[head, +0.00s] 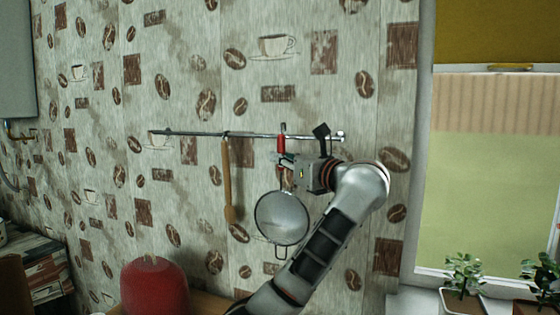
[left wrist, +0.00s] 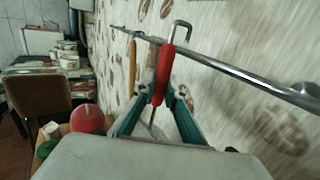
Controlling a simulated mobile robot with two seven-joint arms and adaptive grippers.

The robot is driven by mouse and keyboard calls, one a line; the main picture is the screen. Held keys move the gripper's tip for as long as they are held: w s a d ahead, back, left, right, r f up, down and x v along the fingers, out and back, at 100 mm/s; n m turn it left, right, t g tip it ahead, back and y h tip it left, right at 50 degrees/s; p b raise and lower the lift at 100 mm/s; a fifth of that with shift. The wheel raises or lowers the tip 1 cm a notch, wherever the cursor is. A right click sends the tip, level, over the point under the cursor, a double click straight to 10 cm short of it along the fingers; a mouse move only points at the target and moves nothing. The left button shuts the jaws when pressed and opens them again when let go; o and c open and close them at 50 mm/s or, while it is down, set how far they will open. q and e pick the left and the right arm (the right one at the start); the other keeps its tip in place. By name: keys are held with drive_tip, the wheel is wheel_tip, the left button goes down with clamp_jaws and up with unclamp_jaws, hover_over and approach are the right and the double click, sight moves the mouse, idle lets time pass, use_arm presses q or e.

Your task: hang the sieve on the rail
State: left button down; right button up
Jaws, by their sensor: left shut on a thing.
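The sieve (head: 283,218) has a round mesh bowl, hanging down against the patterned wall, and a red handle (left wrist: 163,72) with a grey metal hook (left wrist: 182,30) at its top. My left gripper (head: 284,162) is shut on the sieve below the red part; its fingers (left wrist: 156,108) are on both sides of the handle in the left wrist view. The metal rail (head: 190,133) runs along the wall at the height of the handle's top. The hook's bend is above the rail, its tip close to it; I cannot tell whether they touch. My right gripper is not in view.
A wooden utensil (head: 228,185) hangs from the rail to the left of the sieve. The rail is bare further left. A red rounded object (head: 154,287) stands below. Potted plants (head: 464,278) stand by the window at right.

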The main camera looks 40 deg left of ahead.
use_arm(q)
drive_tip(key=shift+w+a, duration=0.2)
drive_tip(key=shift+w, duration=0.5)
drive_tip(key=shift+w+a+f+b, duration=0.25)
drive_tip(key=shift+w+f+b, duration=0.6)
drive_tip(key=shift+w, duration=0.25)
drive_tip(key=shift+f, duration=0.3)
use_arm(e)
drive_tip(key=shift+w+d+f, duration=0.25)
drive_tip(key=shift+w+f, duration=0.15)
use_arm(q)
drive_tip(key=c, duration=2)
unclamp_jaws()
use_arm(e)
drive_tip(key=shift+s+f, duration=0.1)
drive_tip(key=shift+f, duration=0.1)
